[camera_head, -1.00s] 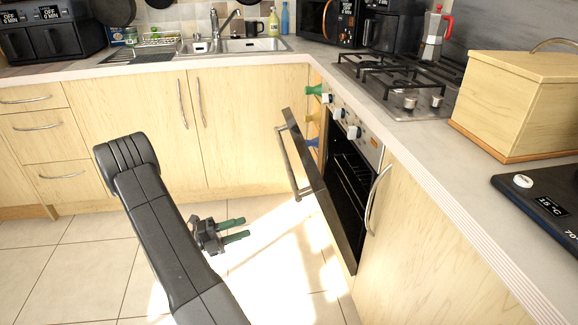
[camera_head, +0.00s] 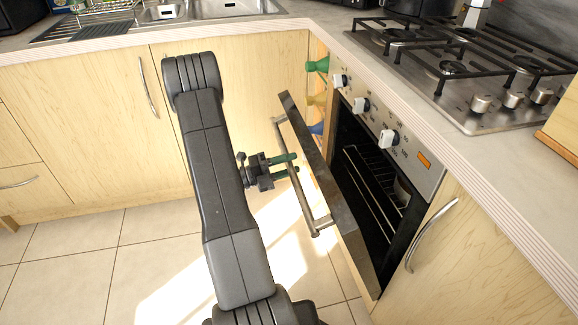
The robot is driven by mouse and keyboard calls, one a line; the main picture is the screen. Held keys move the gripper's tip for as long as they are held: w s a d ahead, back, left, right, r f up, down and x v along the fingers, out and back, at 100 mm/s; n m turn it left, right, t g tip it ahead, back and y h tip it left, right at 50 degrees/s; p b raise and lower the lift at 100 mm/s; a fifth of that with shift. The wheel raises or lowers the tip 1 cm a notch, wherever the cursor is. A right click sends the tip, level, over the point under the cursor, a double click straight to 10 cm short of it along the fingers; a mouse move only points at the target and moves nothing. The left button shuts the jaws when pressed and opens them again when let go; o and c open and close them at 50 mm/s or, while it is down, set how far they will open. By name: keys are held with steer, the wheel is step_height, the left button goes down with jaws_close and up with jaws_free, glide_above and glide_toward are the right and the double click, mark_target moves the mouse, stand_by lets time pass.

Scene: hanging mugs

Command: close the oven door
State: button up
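The oven (camera_head: 371,193) is built in under the counter, with its dark cavity and wire racks showing. Its door (camera_head: 339,215) stands partly open, tilted out to the left, with a metal bar handle (camera_head: 297,180) on its outer face. My gripper (camera_head: 294,164) is on the left, outer side of the door, close to the handle. Its two green-tipped fingers point right toward the handle and are apart with nothing between them. I cannot tell whether the fingertips touch the handle.
The gas hob (camera_head: 470,62) lies in the counter above the oven knobs (camera_head: 361,105). A cupboard handle (camera_head: 431,234) is right of the oven. Green, yellow and blue objects (camera_head: 317,65) sit in the narrow gap left of the oven. The tiled floor (camera_head: 90,262) is clear.

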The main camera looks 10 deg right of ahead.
mark_target(312, 151)
steer(key=shift+d, duration=0.1)
steer(key=shift+c, duration=0.5)
jaws_close()
steer(key=d+r+p, duration=0.1)
steer(key=d+p, duration=0.1)
steer(key=d+r+y+p, duration=0.1)
steer(key=d+p, duration=0.1)
steer(key=d+r+y+p, duration=0.1)
steer(key=d+p, duration=0.1)
steer(key=p, duration=0.1)
steer(key=shift+d+r, duration=0.25)
steer(key=shift+r, duration=0.1)
steer(key=d+r+y+p, duration=0.1)
steer(key=d+y+p, duration=0.1)
steer(key=d+p, duration=0.2)
steer(key=d, duration=0.3)
steer(key=shift+w+d+r, duration=0.15)
steer(key=shift+w+d, duration=0.1)
steer(key=shift+d, duration=0.15)
steer(key=shift+o, duration=0.5)
jaws_free()
steer(key=shift+a+p, duration=0.15)
steer(key=shift+p, duration=0.15)
